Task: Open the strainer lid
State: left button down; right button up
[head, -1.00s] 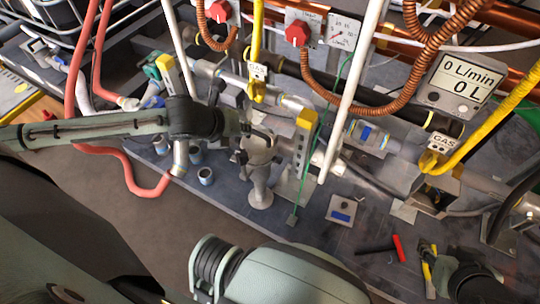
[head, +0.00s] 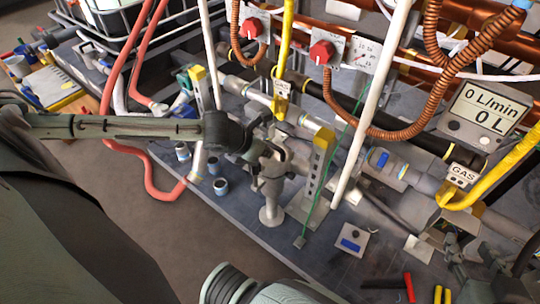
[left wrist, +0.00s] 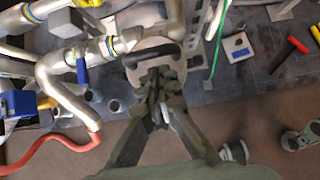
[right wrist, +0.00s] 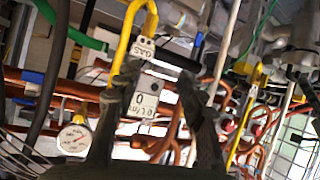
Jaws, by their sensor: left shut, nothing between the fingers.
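The strainer (head: 271,188) is a grey metal body on a round-footed stand in the middle of the head view. Its round grey lid (left wrist: 172,69) with a dark curved bar handle (left wrist: 152,56) shows from above in the left wrist view. My left gripper (head: 264,150) is at the top of the strainer; in the left wrist view its fingers (left wrist: 157,82) are together, empty, right beside the handle. They hide part of the lid, and I cannot tell if they touch it. My right gripper (right wrist: 155,88) is open and empty, away at the right.
A yellow-topped perforated post (head: 319,165) and a white pole (head: 370,100) stand just right of the strainer. Small cups (head: 221,186) stand to its left. A red-handled tool (head: 409,287) lies at the lower right. Pipes and a flow display (head: 484,113) fill the back.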

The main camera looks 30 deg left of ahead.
pick_arm(q)
jog(key=shift+x, duration=1.45)
pick_arm(e)
jog(key=shift+w+a+r+t+y, duration=0.35)
jog(key=shift+a+r, duration=0.2)
jog(key=shift+r, duration=0.2)
jog(key=shift+w+a+r+t+y, duration=0.2)
jog(key=shift+a+r+t, duration=0.3)
jog(key=shift+r, duration=0.2)
